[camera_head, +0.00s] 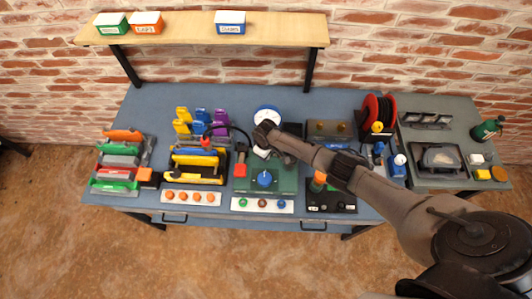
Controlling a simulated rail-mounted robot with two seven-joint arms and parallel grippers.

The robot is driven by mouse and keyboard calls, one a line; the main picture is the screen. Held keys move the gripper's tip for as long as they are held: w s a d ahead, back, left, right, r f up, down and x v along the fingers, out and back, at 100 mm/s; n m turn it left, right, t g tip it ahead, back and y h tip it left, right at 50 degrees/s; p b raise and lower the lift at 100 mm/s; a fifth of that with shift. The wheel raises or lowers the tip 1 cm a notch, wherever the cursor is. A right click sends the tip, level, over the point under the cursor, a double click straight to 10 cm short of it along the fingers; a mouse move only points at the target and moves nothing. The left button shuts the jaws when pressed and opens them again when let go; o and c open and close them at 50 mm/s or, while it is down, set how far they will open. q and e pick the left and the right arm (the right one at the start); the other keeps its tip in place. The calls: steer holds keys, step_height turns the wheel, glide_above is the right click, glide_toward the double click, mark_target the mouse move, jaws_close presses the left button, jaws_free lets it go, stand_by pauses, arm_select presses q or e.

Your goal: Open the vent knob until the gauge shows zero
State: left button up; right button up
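A round gauge (267,113) with a white face and blue rim stands behind the green unit (288,177) in the middle of the bench. Its face is too small to read, and my arm covers its lower part. A blue knob (264,179) sits on top of the green unit; I cannot tell for certain that it is the vent knob. My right arm reaches in from the lower right. My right gripper (262,151) is at its end, in front of the gauge and behind the blue knob, apart from the knob. Its fingers are too small to tell open or shut. My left gripper is out of view.
A red lever or handle (240,170) stands just left of the blue knob. A yellow-and-black device (195,165) and coloured tools on a rack (122,162) stand further left. A red hose reel (376,112) and bottles crowd the right. A shelf (280,30) hangs above.

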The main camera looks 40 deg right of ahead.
stand_by(0.5)
steer(key=o, duration=0.9)
steer(key=shift+r, duration=0.2)
step_height(320, 180, up, 13)
steer(key=shift+a+r+p, duration=0.15)
steer(key=shift+r+p, duration=0.05)
steer(key=shift+p, duration=0.65)
